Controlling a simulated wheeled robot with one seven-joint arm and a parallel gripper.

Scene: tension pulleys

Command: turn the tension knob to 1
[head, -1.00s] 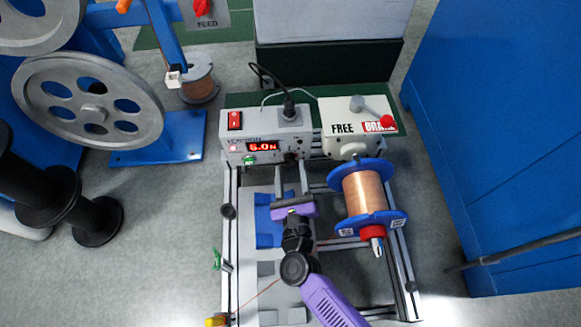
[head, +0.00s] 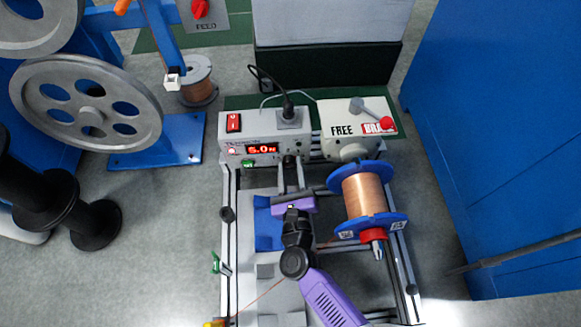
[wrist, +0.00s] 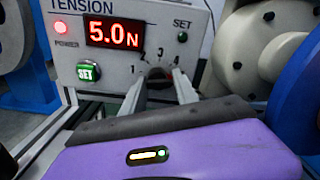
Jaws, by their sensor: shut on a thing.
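The tension box (head: 240,150) has a red display (wrist: 113,34) reading 5.0 N. The dark tension knob (wrist: 157,73) is on its front, below a scale on which 1, 3 and 4 can be read. My gripper (head: 291,160) reaches up to the front of the box, and in the wrist view its two grey fingers (wrist: 160,76) are on either side of the knob, shut on it. The fingers and the purple gripper body hide the lower part of the knob, and I cannot tell where its pointer stands.
A copper wire spool with blue flanges (head: 365,196) stands close to the right of my gripper. The FREE/BRAKE box (head: 345,145) with a red-tipped lever is beside the tension box.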

